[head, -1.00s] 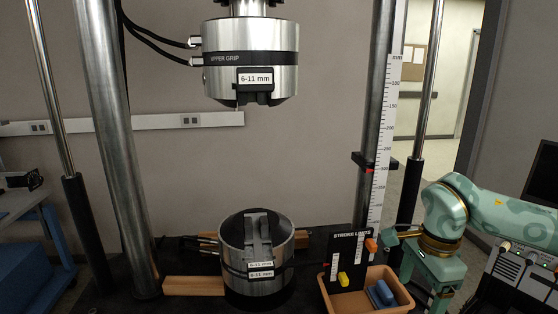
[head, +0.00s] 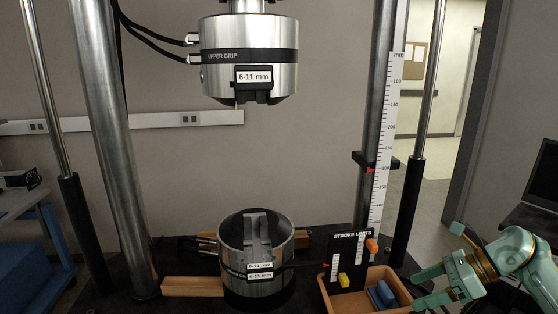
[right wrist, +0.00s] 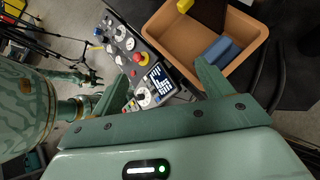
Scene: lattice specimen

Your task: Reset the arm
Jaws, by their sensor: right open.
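My right arm comes in at the lower right of the head view. Its green right gripper (head: 418,288) is open and empty, its two fingers pointing left beside the right rim of the orange-brown tray (head: 408,297). In the right wrist view the fingers of the right gripper (right wrist: 157,76) stand wide apart with nothing between them. The tray (right wrist: 255,50) lies beyond the right finger there, and a control panel (right wrist: 128,45) with knobs and buttons lies beyond the gap. My left gripper does not show in the head view.
The tray holds blue blocks (head: 381,294). A black stroke-limits board (head: 345,262) stands at its back, with yellow and orange pieces. The lower grip (head: 283,240) stands left of it, under the upper grip (head: 222,75). A steel column with a scale (head: 387,150) rises behind the tray.

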